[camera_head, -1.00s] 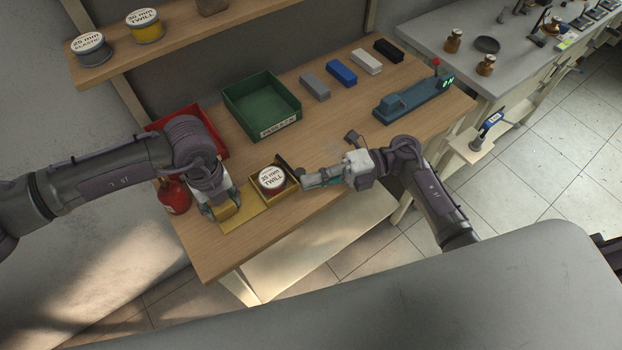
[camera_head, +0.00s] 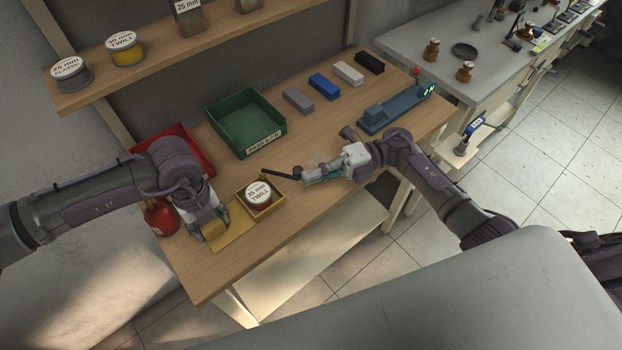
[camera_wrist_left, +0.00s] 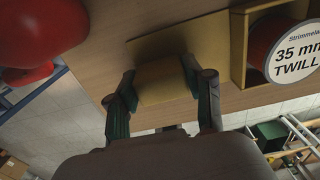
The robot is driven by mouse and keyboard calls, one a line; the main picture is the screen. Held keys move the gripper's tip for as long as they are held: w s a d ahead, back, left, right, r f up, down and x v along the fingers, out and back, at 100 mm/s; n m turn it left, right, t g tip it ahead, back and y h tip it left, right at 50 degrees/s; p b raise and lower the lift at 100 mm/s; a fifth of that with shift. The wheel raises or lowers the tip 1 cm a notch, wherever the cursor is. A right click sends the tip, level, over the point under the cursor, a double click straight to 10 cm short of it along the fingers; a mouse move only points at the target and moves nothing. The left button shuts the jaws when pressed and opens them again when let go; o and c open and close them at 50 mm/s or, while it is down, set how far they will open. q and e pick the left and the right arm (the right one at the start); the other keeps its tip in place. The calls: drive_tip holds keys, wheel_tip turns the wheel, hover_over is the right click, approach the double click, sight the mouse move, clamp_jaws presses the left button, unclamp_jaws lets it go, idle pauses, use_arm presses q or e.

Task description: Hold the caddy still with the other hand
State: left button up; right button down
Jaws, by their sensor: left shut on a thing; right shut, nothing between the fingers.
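The caddy is a yellow open box (camera_head: 276,204) on a flat yellow base plate (camera_head: 238,227), with a roll labelled 35 mm TWILL (camera_head: 258,194) inside; the roll also shows in the left wrist view (camera_wrist_left: 290,52). My left gripper (camera_head: 214,224) is shut on a yellow block (camera_wrist_left: 162,82) at the plate's left end; the block sits between both fingers in the left wrist view. A thin dark rod (camera_head: 281,174) with a round end lies behind the box. My right gripper (camera_head: 306,179) is shut and empty, right of the box and close to the rod's end; contact is unclear.
A red bottle (camera_head: 160,218) and red bin (camera_head: 190,143) stand close to my left arm. A green bin (camera_head: 232,140), several coloured blocks (camera_head: 325,86) and a blue-grey device (camera_head: 395,110) stand behind. The table's front right is clear.

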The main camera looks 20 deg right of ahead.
use_arm(q)
drive_tip(key=shift+s+d, duration=0.1)
drive_tip(key=shift+s, duration=0.05)
use_arm(e)
drive_tip(key=shift+w+d, duration=0.1)
drive_tip(key=shift+w, duration=0.1)
idle(0.3)
drive_tip(key=s, duration=0.4)
drive_tip(key=shift+s+d, duration=0.15)
drive_tip(key=shift+d, duration=0.25)
drive_tip(key=w+d, duration=0.1)
drive_tip(key=d, duration=0.2)
drive_tip(key=w+d, duration=0.4)
drive_tip(key=d, duration=0.1)
drive_tip(key=shift+w+d, duration=0.15)
drive_tip(key=shift+d, duration=0.15)
use_arm(q)
drive_tip(key=o, duration=1.4)
drive_tip(key=shift+r, duration=0.1)
